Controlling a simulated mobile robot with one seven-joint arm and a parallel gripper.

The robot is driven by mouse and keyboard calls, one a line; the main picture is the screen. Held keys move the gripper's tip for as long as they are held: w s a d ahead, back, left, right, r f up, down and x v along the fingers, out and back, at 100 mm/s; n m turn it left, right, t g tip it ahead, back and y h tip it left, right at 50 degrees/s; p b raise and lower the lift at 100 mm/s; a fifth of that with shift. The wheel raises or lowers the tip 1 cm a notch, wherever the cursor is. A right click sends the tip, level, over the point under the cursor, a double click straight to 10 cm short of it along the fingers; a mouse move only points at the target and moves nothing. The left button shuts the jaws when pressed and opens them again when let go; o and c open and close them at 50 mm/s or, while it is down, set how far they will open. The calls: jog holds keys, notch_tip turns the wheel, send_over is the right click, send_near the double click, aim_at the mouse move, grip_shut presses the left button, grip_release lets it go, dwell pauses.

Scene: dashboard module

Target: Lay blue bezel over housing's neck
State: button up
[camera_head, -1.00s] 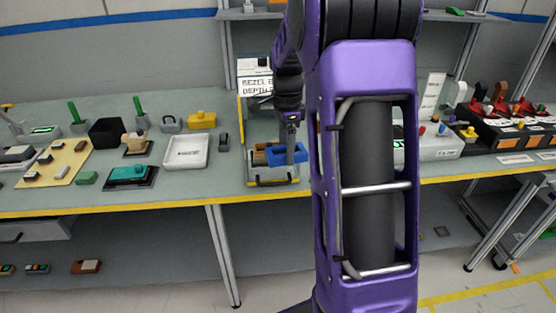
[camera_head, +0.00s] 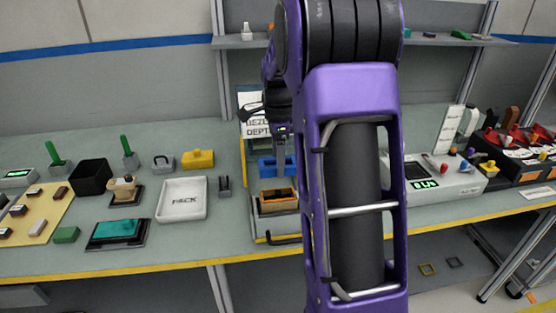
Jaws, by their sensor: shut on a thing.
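The blue bezel (camera_head: 268,167) is in the head view, close under my gripper (camera_head: 281,150). My gripper is shut on it and points down, and its fingertips are small and hard to make out. An orange-rimmed part (camera_head: 279,195), which looks like the housing, sits on a grey stand near the table's front edge. The bezel appears just above and behind this part in the picture. I cannot tell the height between them or whether they touch. My purple arm hides what lies right of them.
A white tray (camera_head: 182,199) and a small dark bracket (camera_head: 224,186) stand left of the stand. A white sign (camera_head: 255,116) stands behind. A white device with a green display (camera_head: 440,183) is at the right.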

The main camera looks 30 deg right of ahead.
aim_at(278, 190)
jog(key=shift+f, duration=0.1)
jog(key=shift+f+b, duration=1.65)
jog(key=shift+f, duration=1.2)
jog(key=shift+p, duration=0.5)
jog(key=shift+f+b, duration=0.8)
jog(key=shift+f, duration=0.45)
jog(key=o, duration=1.3)
jog(key=shift+o, duration=0.2)
notch_tip(278, 190, up, 18)
jog(key=p, duration=0.2)
jog(key=shift+f, duration=0.25)
